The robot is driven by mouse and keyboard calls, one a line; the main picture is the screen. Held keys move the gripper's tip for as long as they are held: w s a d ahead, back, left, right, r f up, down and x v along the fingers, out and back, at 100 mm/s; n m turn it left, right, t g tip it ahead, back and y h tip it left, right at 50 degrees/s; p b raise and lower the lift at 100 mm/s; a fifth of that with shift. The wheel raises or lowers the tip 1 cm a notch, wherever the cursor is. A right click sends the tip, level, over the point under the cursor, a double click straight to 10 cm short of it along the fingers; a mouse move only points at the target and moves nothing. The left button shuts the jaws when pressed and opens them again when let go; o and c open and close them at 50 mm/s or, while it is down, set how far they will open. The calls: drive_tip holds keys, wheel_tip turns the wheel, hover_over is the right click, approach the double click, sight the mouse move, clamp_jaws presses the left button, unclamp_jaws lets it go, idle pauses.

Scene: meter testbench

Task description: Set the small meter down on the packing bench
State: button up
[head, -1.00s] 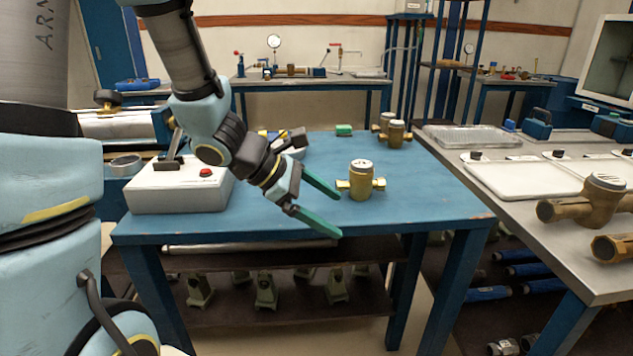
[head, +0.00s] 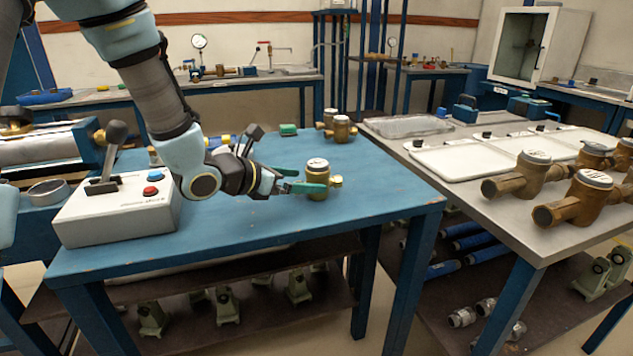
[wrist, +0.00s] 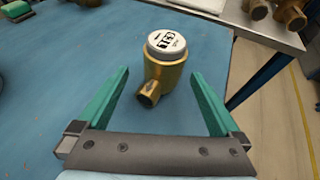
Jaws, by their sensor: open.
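The small meter (head: 317,176), a brass body with a white dial on top, stands upright on the blue bench (head: 250,235) near its right side. In the wrist view the small meter (wrist: 166,62) is ahead of and between my two green fingers, with one brass pipe end pointing back toward the gripper. My gripper (head: 303,181) is level and open at the meter, and one finger overlaps it in the head view. In the wrist view my gripper (wrist: 160,95) holds nothing, with a gap on both sides of the meter.
A control box (head: 118,208) with a lever and buttons sits at the bench's left. Other brass meters (head: 340,130) stand at the back right corner. A steel bench (head: 480,205) to the right carries white trays (head: 463,163) and larger brass meters (head: 525,178).

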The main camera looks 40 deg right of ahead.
sight(308, 180)
drive_tip(key=x, duration=0.1)
drive_tip(key=p+x, duration=0.1)
drive_tip(key=x, duration=0.1)
drive_tip(key=shift+s+d, duration=0.2)
drive_tip(key=shift+d, duration=0.1)
drive_tip(key=shift+d+f+p, duration=0.35)
drive_tip(key=shift+d, duration=0.2)
drive_tip(key=shift+c, duration=0.2)
clamp_jaws()
drive_tip(key=shift+r, duration=0.1)
